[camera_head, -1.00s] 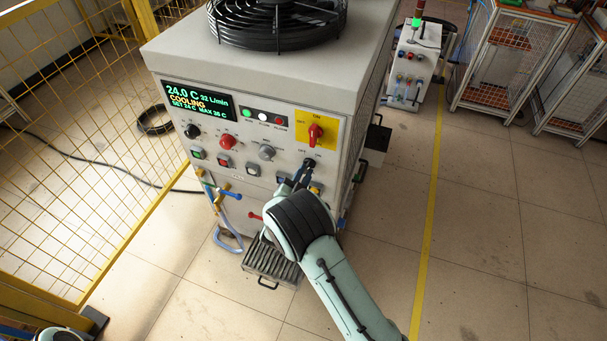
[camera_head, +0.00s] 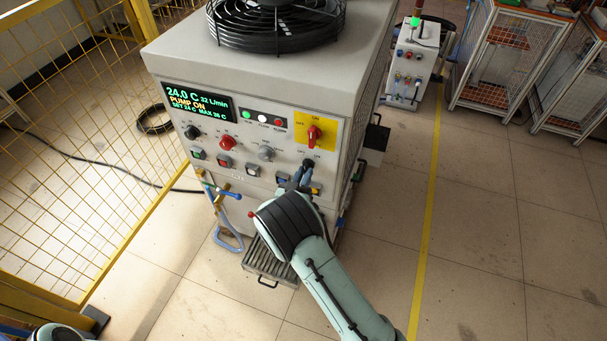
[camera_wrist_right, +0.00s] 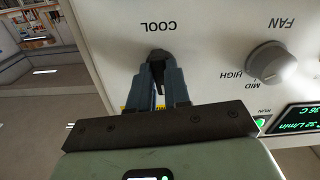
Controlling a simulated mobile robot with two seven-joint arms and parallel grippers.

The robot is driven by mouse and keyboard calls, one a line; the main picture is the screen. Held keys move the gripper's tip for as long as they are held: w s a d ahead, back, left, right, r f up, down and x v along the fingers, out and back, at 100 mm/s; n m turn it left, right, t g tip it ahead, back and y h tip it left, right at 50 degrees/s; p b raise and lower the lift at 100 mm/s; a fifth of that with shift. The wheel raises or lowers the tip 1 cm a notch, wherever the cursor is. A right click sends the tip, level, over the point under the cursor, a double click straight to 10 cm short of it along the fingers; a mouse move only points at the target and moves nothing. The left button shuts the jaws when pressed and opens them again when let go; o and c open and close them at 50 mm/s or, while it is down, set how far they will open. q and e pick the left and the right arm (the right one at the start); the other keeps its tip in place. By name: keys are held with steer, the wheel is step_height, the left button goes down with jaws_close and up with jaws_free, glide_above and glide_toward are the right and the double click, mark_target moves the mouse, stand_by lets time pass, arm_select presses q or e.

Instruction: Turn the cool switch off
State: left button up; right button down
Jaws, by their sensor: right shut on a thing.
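The cool switch (camera_head: 308,163) is a small black knob on the front panel of the grey chiller cabinet (camera_head: 265,55), below the red main switch on its yellow plate. In the right wrist view the cool switch (camera_wrist_right: 158,54) sits by the upside-down COOL label. My right gripper (camera_head: 303,178) is shut on the cool switch, with its blue-grey fingers (camera_wrist_right: 160,75) on either side of it. The fingers hide part of the knob and its markings. The display (camera_head: 197,102) reads 24.0 C, 32 L/min and PUMP ON. My left gripper is not in view.
The red main switch (camera_head: 314,133) and the grey fan knob (camera_wrist_right: 270,65) are close by. A yellow mesh fence (camera_head: 85,150) stands on the left. A pull-out tray (camera_head: 268,264) is low at the cabinet's front.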

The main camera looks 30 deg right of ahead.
stand_by(0.3)
steer(key=c, duration=1.1)
jaws_free()
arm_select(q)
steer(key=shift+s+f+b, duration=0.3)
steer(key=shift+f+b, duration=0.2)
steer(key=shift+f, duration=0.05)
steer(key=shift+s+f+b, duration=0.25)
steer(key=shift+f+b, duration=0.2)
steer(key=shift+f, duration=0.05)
arm_select(e)
steer(key=v, duration=1.3)
steer(key=shift+s+a, duration=0.1)
steer(key=shift+s, duration=0.05)
